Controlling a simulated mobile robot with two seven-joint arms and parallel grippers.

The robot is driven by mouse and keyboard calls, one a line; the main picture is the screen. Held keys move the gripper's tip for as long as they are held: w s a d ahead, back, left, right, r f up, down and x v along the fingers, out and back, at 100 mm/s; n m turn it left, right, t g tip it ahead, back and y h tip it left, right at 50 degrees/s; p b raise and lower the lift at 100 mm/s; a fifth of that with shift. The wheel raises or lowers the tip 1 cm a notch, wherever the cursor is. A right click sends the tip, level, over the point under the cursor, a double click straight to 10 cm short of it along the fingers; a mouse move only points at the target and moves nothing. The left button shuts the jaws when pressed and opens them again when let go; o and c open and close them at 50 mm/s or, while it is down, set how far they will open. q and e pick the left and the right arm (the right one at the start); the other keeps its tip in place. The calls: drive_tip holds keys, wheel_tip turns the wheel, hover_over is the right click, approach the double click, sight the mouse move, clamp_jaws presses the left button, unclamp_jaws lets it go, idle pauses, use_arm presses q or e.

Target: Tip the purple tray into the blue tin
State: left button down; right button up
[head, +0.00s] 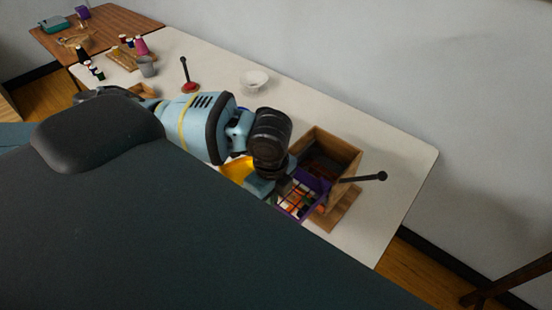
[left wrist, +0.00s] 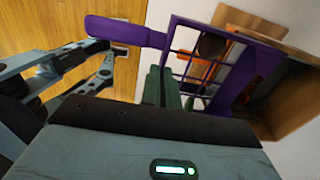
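The purple tray (head: 320,184) has a grid and holds small coloured items. In the head view it is beside the open wooden box (head: 347,150), partly hidden by my left gripper (head: 287,186). In the left wrist view the tray (left wrist: 238,75) appears tilted, with its purple handle (left wrist: 125,31) pointing left. Jaw links reach the handle, and the gripper appears shut on it. I cannot tell whether the tray touches the box. No blue tin shows clearly; only a bit of blue shows behind my arm. My right gripper cannot be made out in the head view.
A white bowl (head: 254,80), a red-based stand with a black rod (head: 190,87), a grey cup (head: 148,67) and several spools stand on the white table (head: 398,150). A black rod with a ball end (head: 365,179) sticks out by the box. The table's right end is clear.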

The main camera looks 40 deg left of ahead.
use_arm(q)
drive_tip(key=shift+s+a, duration=0.15)
drive_tip(key=shift+s, duration=2.15)
